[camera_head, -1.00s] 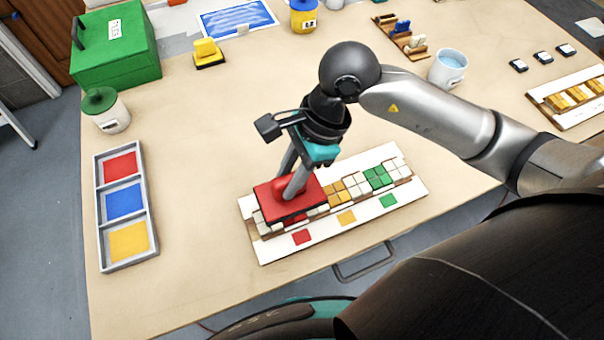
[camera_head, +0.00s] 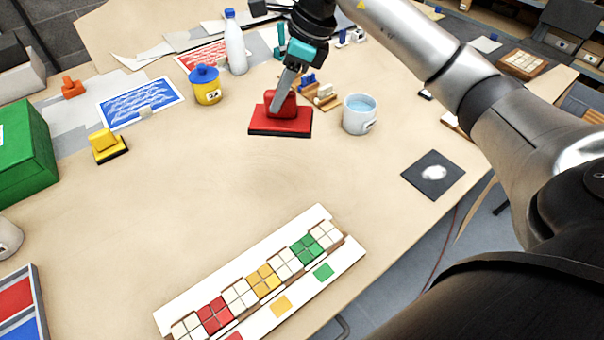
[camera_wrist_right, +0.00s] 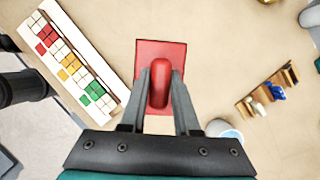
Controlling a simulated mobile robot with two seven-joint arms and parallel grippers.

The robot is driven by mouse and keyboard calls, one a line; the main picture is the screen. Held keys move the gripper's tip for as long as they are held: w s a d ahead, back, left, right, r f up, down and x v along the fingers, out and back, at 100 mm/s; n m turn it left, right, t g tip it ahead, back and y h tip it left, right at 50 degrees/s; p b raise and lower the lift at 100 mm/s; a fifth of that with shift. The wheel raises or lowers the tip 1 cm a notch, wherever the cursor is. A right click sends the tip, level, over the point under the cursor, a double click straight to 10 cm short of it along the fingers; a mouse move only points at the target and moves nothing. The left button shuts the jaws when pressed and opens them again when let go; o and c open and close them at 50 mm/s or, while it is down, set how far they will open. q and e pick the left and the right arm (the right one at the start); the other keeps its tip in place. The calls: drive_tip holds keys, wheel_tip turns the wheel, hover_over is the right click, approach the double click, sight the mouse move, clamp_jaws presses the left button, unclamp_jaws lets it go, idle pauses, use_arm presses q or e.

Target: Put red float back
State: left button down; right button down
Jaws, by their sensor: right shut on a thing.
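The red float (camera_head: 281,120) has a flat red plate with a dark underside and a red handle. My right gripper (camera_head: 280,100) is shut on its handle. In the right wrist view the red float (camera_wrist_right: 160,60) sits between the two fingers (camera_wrist_right: 160,90). It is over the table's far part, left of the mug; I cannot tell if it touches the table. A wooden rack (camera_head: 325,98) with small blue and cream-handled tools stands just behind and right of the float, partly hidden by it. It shows clearly in the right wrist view (camera_wrist_right: 262,103). My left gripper is not in view.
A mug of water (camera_head: 359,115) stands right of the float. A yellow float (camera_head: 108,146), a yellow pot (camera_head: 206,86) and a white bottle (camera_head: 235,45) stand to the left and back. The mosaic panel (camera_head: 190,305) lies in front. The table's middle is clear.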

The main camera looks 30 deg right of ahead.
drive_tip(key=shift+w+d+r, duration=0.15)
drive_tip(key=shift+w+d, duration=0.1)
drive_tip(key=shift+d, duration=0.15)
drive_tip(key=shift+f, duration=9.8)
drive_tip(key=shift+b, duration=0.3)
drive_tip(key=shift+f, duration=0.2)
drive_tip(key=c, duration=0.6)
unclamp_jaws()
drive_tip(key=shift+c, duration=0.2)
drive_tip(key=shift+r, duration=0.1)
